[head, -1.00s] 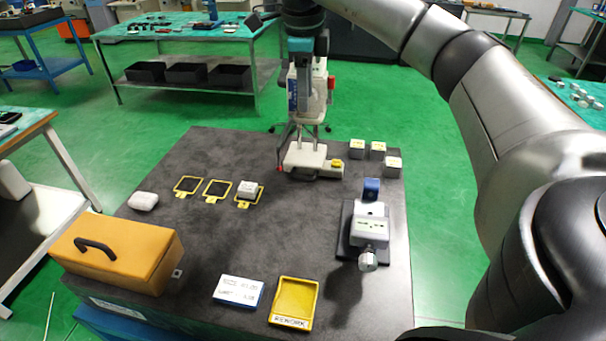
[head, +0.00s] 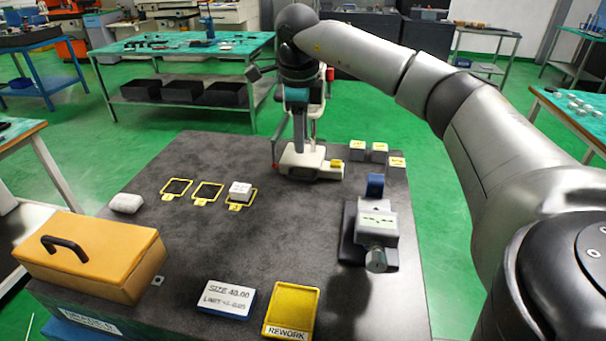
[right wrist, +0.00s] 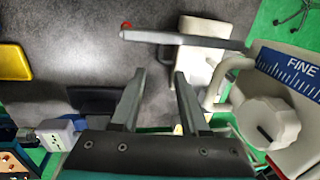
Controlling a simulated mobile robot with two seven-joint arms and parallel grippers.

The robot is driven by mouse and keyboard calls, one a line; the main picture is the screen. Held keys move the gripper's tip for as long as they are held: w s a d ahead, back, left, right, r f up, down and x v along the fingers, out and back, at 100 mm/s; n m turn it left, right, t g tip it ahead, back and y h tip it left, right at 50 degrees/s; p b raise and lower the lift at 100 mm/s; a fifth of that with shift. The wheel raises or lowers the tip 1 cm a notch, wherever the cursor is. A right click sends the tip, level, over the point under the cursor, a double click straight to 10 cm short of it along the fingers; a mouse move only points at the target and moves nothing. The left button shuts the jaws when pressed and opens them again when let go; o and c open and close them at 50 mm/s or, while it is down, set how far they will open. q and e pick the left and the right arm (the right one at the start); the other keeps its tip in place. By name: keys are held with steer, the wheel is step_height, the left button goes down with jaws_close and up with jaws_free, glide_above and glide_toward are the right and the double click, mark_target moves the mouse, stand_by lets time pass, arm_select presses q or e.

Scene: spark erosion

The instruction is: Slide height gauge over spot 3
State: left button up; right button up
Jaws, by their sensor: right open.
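The height gauge (head: 304,165) stands upright at the back of the dark table, with a white base and a red-tipped measuring bar. In the right wrist view its base (right wrist: 218,32), bar (right wrist: 185,40), knob and blue FINE scale show at the top and right. My right gripper (right wrist: 157,72) is open and empty, with its fingers pointing toward the bar and the gauge body beside them. In the head view my right gripper (head: 299,128) partly hides the gauge column. Three yellow-framed spots lie left of the gauge; the rightmost (head: 236,207) bears a white block (head: 241,191). My left gripper is not visible.
Several small white blocks (head: 378,152) sit right of the gauge. A grey device (head: 376,222) stands at the right side. An orange box (head: 88,258), a size sign (head: 227,299) and a yellow REWORK tray (head: 291,311) line the front. The table centre is clear.

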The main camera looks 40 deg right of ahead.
mark_target(303, 178)
steer(key=f, duration=0.3)
steer(key=d+f+b, duration=0.1)
steer(key=f, duration=0.3)
steer(key=w+f, duration=0.1)
steer(key=f, duration=0.2)
steer(key=shift+w+d+f+b, duration=0.1)
steer(key=shift+d+f+b, duration=0.1)
steer(key=shift+f+b, duration=0.15)
jaws_close()
stand_by(0.8)
